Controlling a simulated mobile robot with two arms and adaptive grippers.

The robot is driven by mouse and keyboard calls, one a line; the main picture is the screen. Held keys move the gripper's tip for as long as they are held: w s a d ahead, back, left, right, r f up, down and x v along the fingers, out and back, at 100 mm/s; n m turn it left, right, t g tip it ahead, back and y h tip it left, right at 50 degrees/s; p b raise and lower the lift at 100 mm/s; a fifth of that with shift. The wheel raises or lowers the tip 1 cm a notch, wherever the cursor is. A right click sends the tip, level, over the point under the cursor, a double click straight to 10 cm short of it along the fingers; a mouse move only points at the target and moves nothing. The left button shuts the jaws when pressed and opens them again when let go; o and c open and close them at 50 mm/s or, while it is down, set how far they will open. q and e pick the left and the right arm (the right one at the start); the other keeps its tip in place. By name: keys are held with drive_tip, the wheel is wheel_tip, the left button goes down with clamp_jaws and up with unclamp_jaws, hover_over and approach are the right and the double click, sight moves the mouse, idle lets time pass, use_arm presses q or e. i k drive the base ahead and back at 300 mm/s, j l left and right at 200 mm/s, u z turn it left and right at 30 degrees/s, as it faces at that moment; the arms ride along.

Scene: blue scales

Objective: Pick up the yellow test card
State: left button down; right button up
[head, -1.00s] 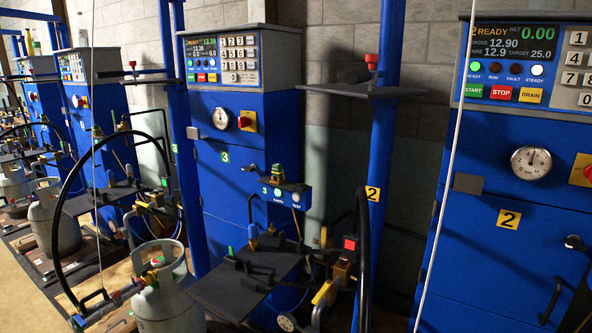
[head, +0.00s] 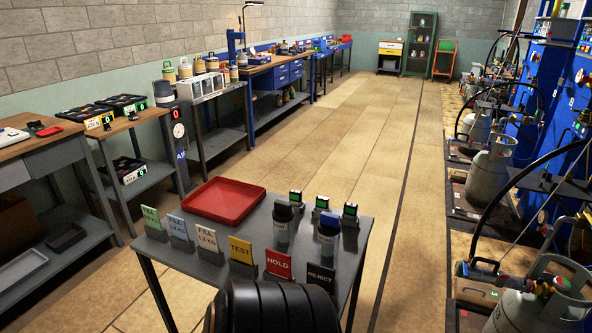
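The yellow test card (head: 241,250) reads "TEST" and stands upright in a dark holder on the near edge of a small grey table (head: 345,238). It is in a row between a white "FILL" card (head: 208,239) on its left and a red "HOLD" card (head: 278,264) on its right. Neither of my grippers is in the head view. A dark ribbed cylindrical shape at the bottom edge stands just in front of the table and hides part of its near side.
A red tray (head: 224,200) lies on the table behind the cards. Workbenches line the left wall; gas cylinders (head: 489,170) and blue cabinets stand at right. The floor aisle (head: 340,130) is clear.

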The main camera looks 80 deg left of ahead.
sight(242, 250)
drive_tip(key=u, duration=2.85)
drive_tip(key=j, duration=0.1)
